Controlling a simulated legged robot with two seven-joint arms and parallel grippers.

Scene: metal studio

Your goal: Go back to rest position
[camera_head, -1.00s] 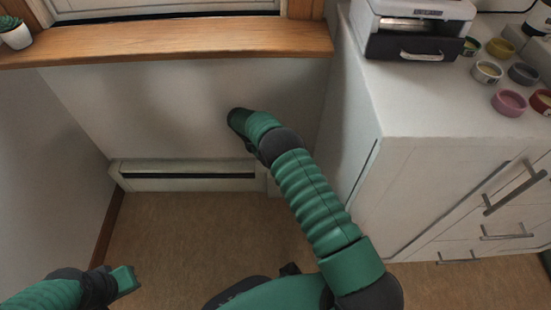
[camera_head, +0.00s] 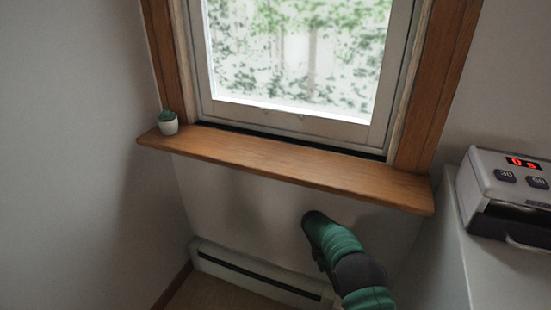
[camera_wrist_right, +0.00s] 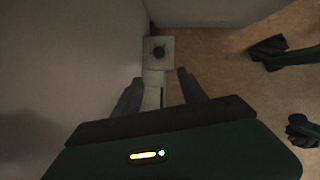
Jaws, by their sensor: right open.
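My right arm comes up from the bottom of the head view, with its dark end (camera_head: 318,225) in front of the wall below the window sill. The fingers are not clear in that view. In the right wrist view, my right gripper (camera_wrist_right: 159,76) has its two dark fingers apart with nothing held between them. My left gripper is not in the head view. Dark shapes at the right of the wrist view look like parts of my own body, too dim to tell which.
A baseboard heater (camera_head: 258,275) lies along the wall below. A device with a red display (camera_head: 505,190) stands on a white cabinet (camera_head: 455,255) at right. Bare floor (camera_wrist_right: 225,75) shows in the wrist view.

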